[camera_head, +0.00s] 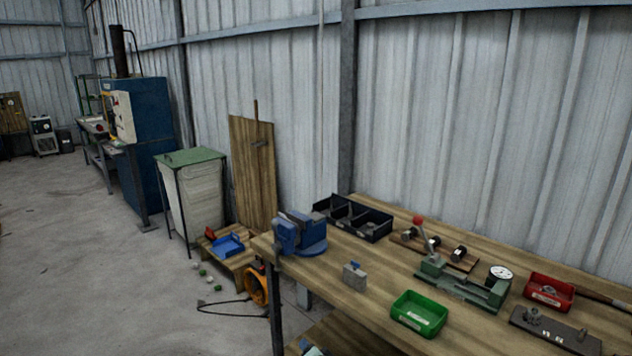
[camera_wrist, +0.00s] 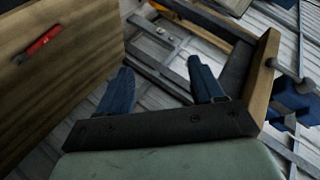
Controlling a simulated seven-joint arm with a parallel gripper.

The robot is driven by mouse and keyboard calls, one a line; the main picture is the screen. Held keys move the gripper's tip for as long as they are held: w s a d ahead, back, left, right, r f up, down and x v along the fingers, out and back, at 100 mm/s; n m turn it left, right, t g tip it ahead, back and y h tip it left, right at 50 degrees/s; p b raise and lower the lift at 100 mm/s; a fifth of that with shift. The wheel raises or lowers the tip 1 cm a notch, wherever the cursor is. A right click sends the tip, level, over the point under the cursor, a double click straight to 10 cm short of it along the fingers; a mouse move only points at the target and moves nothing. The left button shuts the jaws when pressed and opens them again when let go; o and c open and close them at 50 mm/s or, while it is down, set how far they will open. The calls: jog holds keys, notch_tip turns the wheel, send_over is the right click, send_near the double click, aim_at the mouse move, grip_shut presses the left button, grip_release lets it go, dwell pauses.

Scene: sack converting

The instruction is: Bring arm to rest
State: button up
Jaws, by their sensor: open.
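My gripper (camera_wrist: 162,85) shows in the wrist view. Its two blue fingers stand well apart on a dark bar, with a grey-green body below. Nothing is held between them; grey bars and corrugated surfaces show behind the gap. No part of my arm is clear in the head view, so I cannot tell its overall pose.
In the wrist view, a wooden panel with a red-handled tool (camera_wrist: 42,44) fills the left. The head view shows a workbench (camera_head: 374,285) with a blue vise (camera_head: 300,234), green tray (camera_head: 419,314), red tray (camera_head: 549,292) and black bin (camera_head: 353,219). Floor at left is mostly clear.

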jog(key=s+d+f+n+g+h, duration=0.15)
jog(key=s+d+f+g, duration=0.35)
jog(key=s+f, duration=0.55)
jog(key=s+d+f+n+g, duration=0.3)
jog(key=s+d+f+g, duration=0.1)
jog(key=s+f, duration=0.7)
jog(key=s+d+f+n+g, duration=0.1)
jog(key=s+d+g, duration=0.2)
jog(key=s, duration=0.6)
jog(key=s+d+f+n+g+h, duration=0.1)
jog(key=s+d+g, duration=0.2)
jog(key=s, duration=0.6)
jog(key=s+d+f+n+g+h, duration=0.1)
jog(key=s+d+g, duration=0.2)
jog(key=s, duration=0.6)
jog(key=shift+s+d+g, duration=0.25)
jog(key=shift+g, duration=0.05)
